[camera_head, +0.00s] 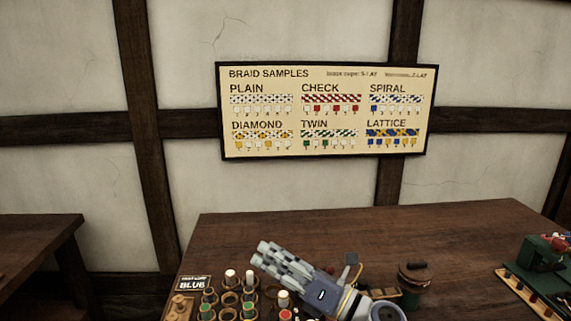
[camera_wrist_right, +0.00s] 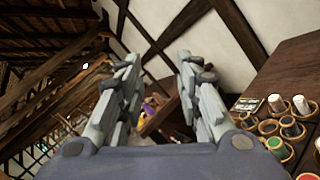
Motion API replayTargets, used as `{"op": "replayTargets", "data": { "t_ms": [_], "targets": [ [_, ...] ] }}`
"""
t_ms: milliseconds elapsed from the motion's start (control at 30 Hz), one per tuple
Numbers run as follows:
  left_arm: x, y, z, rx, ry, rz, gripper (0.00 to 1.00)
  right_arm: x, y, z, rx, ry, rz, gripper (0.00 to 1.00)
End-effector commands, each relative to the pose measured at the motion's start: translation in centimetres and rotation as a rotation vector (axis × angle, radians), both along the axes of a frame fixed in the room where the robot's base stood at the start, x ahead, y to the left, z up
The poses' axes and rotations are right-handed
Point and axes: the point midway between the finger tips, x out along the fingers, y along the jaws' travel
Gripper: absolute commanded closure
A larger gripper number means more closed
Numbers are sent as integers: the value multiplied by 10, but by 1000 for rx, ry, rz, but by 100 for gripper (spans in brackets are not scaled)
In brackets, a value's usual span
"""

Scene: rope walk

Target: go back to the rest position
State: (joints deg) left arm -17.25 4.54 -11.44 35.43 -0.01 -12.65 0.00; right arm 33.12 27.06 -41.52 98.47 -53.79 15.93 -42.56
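My right gripper (camera_head: 262,254) reaches in from the lower right in the head view, above the dark wooden bench (camera_head: 440,240). Its fingers point to the upper left. In the right wrist view its two fingers (camera_wrist_right: 158,62) stand apart with nothing held between them. My left gripper is not in view.
Under the gripper, several bobbins stand in ring holders (camera_head: 228,298), beside a sign reading BLUE (camera_head: 194,283). A dark-lidded pot (camera_head: 413,278) and a green device (camera_head: 541,253) stand to the right. A braid samples board (camera_head: 322,110) hangs on the wall. The bench's back middle is clear.

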Motion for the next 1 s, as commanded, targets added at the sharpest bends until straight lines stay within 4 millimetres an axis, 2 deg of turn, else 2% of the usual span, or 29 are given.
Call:
{"op": "replayTargets", "data": {
  "t_ms": [133,233,367,467,567,700,833,1000],
  "targets": [
    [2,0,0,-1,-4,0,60,5,-36,-3,350,290,-170,68],
    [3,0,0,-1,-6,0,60,7,-71,-21,569,493,-294,68],
    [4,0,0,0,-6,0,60,-2,-119,-65,837,766,-469,68],
    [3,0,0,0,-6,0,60,-21,-154,-111,1029,978,-613,68],
    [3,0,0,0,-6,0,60,-54,-183,-160,1205,1185,-769,68],
    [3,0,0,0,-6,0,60,-120,-211,-225,1419,1456,-1005,68],
    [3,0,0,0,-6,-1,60,-183,-224,-265,1554,1644,-1203,68],
    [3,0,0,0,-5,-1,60,-254,-230,-293,1660,1815,-1421,68]
  ]
}}
